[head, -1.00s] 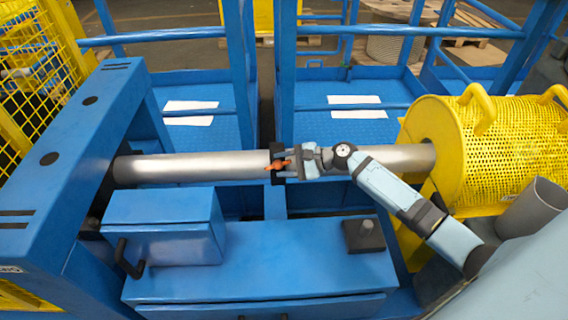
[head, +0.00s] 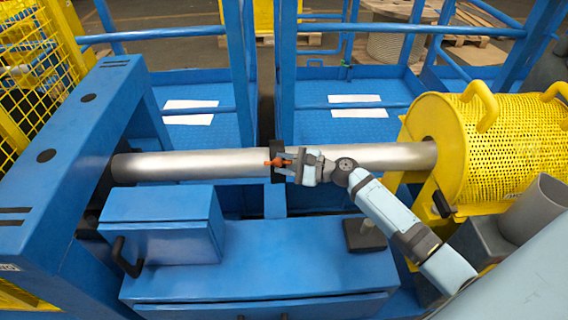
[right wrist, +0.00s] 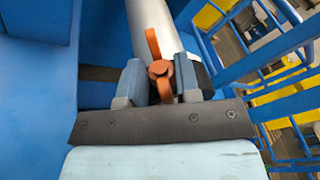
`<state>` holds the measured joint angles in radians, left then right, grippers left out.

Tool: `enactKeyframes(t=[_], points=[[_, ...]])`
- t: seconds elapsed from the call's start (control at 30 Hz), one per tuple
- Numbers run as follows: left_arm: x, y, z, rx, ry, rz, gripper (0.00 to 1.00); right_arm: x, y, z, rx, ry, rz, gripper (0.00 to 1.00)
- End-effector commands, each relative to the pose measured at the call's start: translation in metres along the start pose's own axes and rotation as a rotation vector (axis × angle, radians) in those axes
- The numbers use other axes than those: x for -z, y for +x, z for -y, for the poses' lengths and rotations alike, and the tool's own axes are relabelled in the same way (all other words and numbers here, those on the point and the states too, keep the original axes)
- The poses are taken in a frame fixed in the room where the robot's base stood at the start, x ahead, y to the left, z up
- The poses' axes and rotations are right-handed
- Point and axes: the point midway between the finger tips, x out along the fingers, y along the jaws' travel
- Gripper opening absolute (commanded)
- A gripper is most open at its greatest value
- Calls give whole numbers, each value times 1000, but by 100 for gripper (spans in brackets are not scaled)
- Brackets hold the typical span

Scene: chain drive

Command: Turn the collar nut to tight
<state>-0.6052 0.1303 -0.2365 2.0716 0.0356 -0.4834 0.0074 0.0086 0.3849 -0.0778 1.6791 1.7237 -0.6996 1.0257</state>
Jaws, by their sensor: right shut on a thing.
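The collar nut (head: 276,162) shows as a small orange piece with arms, at a dark collar on the steel shaft (head: 205,165), near mid-length. In the right wrist view, the orange nut (right wrist: 160,69) has a round hub, one arm pointing up along the shaft and one down between the fingers. My right gripper (head: 290,164) reaches it from the right and is shut on its lower arm; the right wrist view shows both fingers (right wrist: 160,84) flanking it. The nut's far side is hidden. My left gripper is not in view.
A yellow perforated guard (head: 505,135) covers the shaft's right end. A blue frame (head: 60,150) stands at its left end. A blue cabinet (head: 260,270) with a raised box (head: 165,220) lies in front. Blue rails (head: 400,29) stand behind.

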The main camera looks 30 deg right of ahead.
Motion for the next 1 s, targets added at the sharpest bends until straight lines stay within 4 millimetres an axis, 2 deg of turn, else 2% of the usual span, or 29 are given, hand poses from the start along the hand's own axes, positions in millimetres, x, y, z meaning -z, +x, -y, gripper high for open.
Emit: enactKeyframes(t=[0.1,0.13,0.17,0.2,0.47,0.57,0.67,1.0], points=[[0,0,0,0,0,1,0,0,0,0,-1,1,0,7],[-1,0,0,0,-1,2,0,0,0,0,-1,1,0,33],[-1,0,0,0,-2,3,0,0,0,0,-1,1,0,40],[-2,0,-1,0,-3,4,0,0,0,0,-2,1,0,42],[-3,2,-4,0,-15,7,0,0,-1,0,-2,1,0,42],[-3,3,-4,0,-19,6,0,1,-7,0,-1,1,-1,42],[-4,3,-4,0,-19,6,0,1,-21,-1,-2,2,-3,42],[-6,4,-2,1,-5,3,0,1,-97,-2,-3,2,-3,42]])
